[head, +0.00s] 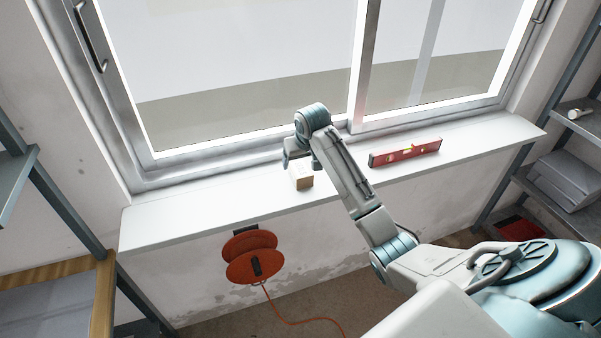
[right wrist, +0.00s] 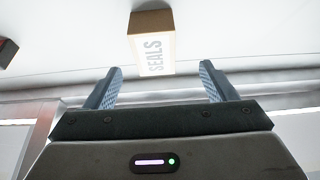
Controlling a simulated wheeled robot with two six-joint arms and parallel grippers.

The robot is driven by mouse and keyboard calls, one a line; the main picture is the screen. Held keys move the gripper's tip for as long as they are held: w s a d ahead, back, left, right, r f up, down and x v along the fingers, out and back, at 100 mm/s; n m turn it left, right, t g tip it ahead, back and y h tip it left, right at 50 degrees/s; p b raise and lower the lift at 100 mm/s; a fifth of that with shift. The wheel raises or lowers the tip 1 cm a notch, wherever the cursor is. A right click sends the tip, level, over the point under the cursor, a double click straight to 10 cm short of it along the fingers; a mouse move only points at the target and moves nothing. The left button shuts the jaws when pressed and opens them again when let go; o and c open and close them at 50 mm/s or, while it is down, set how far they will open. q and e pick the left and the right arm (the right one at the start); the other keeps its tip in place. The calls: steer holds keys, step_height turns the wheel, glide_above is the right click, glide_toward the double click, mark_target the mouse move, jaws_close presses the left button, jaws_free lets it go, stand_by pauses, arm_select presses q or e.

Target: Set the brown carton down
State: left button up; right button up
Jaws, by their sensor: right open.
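The brown carton (head: 302,178) rests on the white window sill (head: 225,207), below the window. In the right wrist view the carton (right wrist: 152,48) shows the word "SEALS" on a pale face and a brown face beside it. My right gripper (right wrist: 160,67) is open, with clear gaps between its fingers and the carton. The carton is mostly beyond the fingertips, with its near end about level with them. In the head view the right gripper (head: 291,160) is right at the carton, and the wrist partly hides it. My left gripper is not in view.
A red spirit level (head: 405,153) lies on the sill to the right of the carton. An orange cable reel (head: 252,258) hangs on the wall below the sill. Shelving (head: 560,180) stands at the right and a wood-edged bench (head: 103,305) at the left. The sill's left part is clear.

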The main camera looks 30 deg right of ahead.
mark_target(301, 169)
steer(key=shift+x, duration=1.05)
steer(key=shift+w+d+f+p, duration=0.25)
steer(key=shift+f+p, duration=0.1)
steer(key=shift+p, duration=0.3)
steer(key=p+x, duration=0.1)
steer(key=x, duration=0.1)
steer(key=p+x, duration=0.1)
steer(key=x, duration=0.1)
steer(key=shift+d, duration=0.25)
steer(key=shift+w+f, duration=0.2)
steer(key=shift+f, duration=0.1)
steer(key=shift+c, duration=0.5)
steer(key=c, duration=1)
